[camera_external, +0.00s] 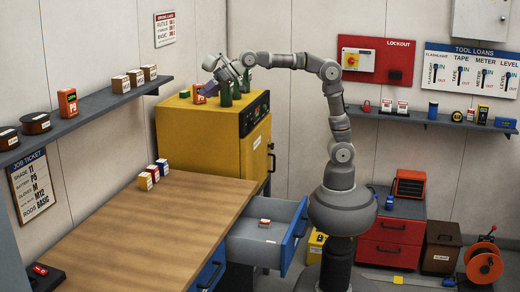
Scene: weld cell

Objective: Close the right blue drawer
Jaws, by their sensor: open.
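The right blue drawer (294,237) is pulled out from under the wooden bench, its blue front standing well away from the bench. Its grey inside is visible, with a small red-and-white box (264,223) lying in it. Another blue drawer front (208,274) to its left sits in the bench side and looks shut.
Green bottles (225,95) stand on the yellow cabinet (198,133) close to my gripper. Several small boxes (152,174) sit at the bench's (140,232) back edge. A red cabinet (391,240) and an orange reel (484,264) stand at the right. The bench's middle is clear.

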